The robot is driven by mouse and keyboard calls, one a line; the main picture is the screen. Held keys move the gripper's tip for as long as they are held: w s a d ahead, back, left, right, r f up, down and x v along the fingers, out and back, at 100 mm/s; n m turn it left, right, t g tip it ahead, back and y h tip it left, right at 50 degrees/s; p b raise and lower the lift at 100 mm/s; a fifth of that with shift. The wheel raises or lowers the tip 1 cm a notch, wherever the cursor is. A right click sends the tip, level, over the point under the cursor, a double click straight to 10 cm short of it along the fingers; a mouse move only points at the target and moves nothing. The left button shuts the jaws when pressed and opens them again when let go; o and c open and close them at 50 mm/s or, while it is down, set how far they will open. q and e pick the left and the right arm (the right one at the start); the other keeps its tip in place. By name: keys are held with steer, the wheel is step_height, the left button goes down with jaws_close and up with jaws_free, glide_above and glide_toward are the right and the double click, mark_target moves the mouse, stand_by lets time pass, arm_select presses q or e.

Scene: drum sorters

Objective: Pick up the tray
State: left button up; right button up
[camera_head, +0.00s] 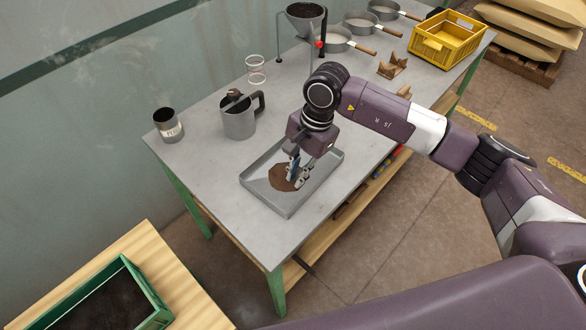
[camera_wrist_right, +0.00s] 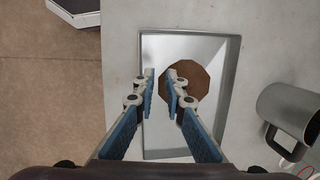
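The tray (camera_head: 268,203) is a shallow grey metal rectangle on the grey table, near its front edge. A brown patch of material (camera_head: 279,178) lies in it. The tray (camera_wrist_right: 222,103) and the brown patch (camera_wrist_right: 203,84) also show in the right wrist view. My right gripper (camera_head: 294,181) points down over the tray and hides part of the brown patch. In the right wrist view my right gripper (camera_wrist_right: 162,78) has its fingers apart with nothing between them. I cannot tell whether the fingertips touch the tray. My left gripper is not in view.
A metal mug (camera_head: 240,121), a labelled can (camera_head: 168,126) and a glass jar (camera_head: 256,70) stand behind the tray. A funnel stand (camera_head: 305,20), pans (camera_head: 359,20) and a yellow crate (camera_head: 446,40) are farther back. A green box (camera_head: 152,292) sits on a wooden surface at lower left.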

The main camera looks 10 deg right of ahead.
steer(key=d+h, duration=0.1)
steer(key=d, duration=0.2)
steer(key=w+d+h, duration=0.1)
steer(key=d, duration=0.2)
steer(key=shift+w+d+r, duration=0.1)
steer(key=shift+w+r, duration=0.05)
step_height(320, 180, down, 6)
steer(key=p, duration=0.3)
steer(key=shift+w+f, duration=0.1)
steer(key=shift+f, duration=0.65)
jaws_close()
steer(key=shift+r, duration=0.15)
